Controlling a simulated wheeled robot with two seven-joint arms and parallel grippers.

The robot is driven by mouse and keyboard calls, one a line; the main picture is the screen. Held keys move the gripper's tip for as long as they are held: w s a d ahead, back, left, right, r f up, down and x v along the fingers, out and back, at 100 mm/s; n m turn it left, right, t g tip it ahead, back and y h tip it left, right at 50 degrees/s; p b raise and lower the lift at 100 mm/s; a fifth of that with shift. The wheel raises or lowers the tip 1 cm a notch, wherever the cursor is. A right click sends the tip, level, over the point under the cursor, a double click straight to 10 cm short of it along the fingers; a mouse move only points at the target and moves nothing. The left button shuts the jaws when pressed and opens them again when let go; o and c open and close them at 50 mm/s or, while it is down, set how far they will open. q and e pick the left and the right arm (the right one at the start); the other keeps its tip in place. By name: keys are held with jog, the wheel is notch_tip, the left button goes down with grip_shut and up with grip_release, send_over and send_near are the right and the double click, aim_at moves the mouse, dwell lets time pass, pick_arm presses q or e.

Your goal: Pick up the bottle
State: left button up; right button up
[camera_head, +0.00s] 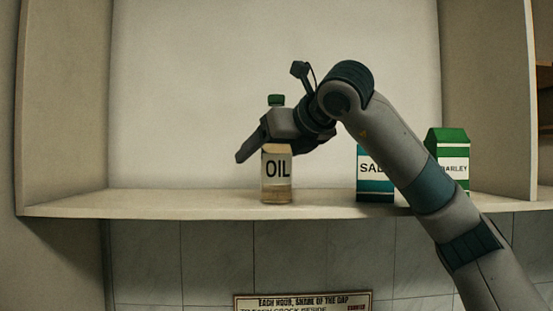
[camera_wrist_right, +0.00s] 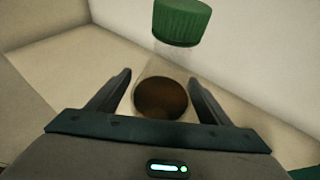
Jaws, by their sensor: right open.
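The bottle (camera_head: 277,180) stands upright on the shelf, with an "OIL" label, a green cap (camera_head: 276,100) and brownish contents low down. My right gripper (camera_head: 246,152) reaches in from the right at the bottle's upper part and hides some of it. In the right wrist view, the green cap (camera_wrist_right: 181,20) is at the top, and the bottle's dark round content (camera_wrist_right: 161,98) shows between the two fingers. The right gripper (camera_wrist_right: 160,88) is open, with a finger on each side of the bottle; contact is not clear. My left gripper is not in view.
The shelf (camera_head: 130,203) has side walls and a back panel. A teal and white carton (camera_head: 374,185) and a green and white "BARLEY" carton (camera_head: 449,150) stand to the right, partly behind my arm. The shelf left of the bottle is clear. A sign (camera_head: 302,302) hangs below.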

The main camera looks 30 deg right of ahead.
jog(key=shift+r, duration=0.1)
jog(key=c, duration=1.7)
jog(key=shift+r, duration=0.15)
jog(key=s+d+r+b, duration=0.1)
jog(key=d+r, duration=0.2)
jog(key=s+d+r+b, duration=0.1)
jog(key=d+r, duration=0.3)
jog(key=d+r+b, duration=0.1)
jog(key=d+r, duration=0.2)
jog(key=d, duration=0.1)
jog(key=shift+s+d+r+b, duration=0.25)
jog(key=shift+s+r+b, duration=0.05)
jog(key=shift+s+b, duration=0.1)
jog(key=shift+a, duration=0.1)
